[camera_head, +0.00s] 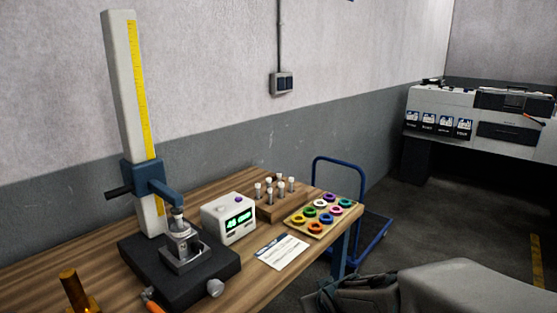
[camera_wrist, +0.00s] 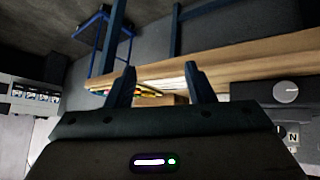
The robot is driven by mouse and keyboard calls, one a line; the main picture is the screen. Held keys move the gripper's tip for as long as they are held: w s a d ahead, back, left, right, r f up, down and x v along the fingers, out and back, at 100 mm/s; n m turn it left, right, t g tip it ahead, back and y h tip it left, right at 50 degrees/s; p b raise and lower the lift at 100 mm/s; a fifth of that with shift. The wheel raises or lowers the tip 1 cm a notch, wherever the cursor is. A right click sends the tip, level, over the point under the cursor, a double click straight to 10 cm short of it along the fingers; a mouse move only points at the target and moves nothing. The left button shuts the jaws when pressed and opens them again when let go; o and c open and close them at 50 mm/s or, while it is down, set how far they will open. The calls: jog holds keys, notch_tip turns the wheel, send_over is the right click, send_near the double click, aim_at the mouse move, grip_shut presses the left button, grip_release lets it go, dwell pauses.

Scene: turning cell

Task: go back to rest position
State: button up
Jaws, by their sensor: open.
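My gripper (camera_wrist: 160,78) is open in the wrist view, its two dark fingers apart with nothing held between them. Beyond the fingers, the wooden table's edge (camera_wrist: 245,60) crosses the wrist view, which looks tilted over. In the head view my grey arm reaches in from the lower right, and a dark part at its end lies in front of the right side of the table (camera_head: 100,228). The gripper's fingers are hard to make out there.
A height gauge on a stand (camera_head: 124,90), a display box (camera_head: 229,218), a block with pins (camera_head: 282,208), a tray of coloured rings (camera_head: 297,222) and a card (camera_head: 282,251) are on the table. A blue trolley (camera_head: 340,160) stands behind. Floor (camera_head: 420,215) is clear at right.

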jog(key=s+d+r+m+g, duration=0.2)
jog(key=s, duration=0.5)
jog(key=s+d+r+m+g, duration=0.1)
jog(key=s+d+r+g, duration=0.1)
jog(key=s, duration=0.6)
jog(key=shift+d+r+m+g+h, duration=0.3)
jog(key=shift+d+m+g, duration=0.1)
jog(key=shift+d+g, duration=0.35)
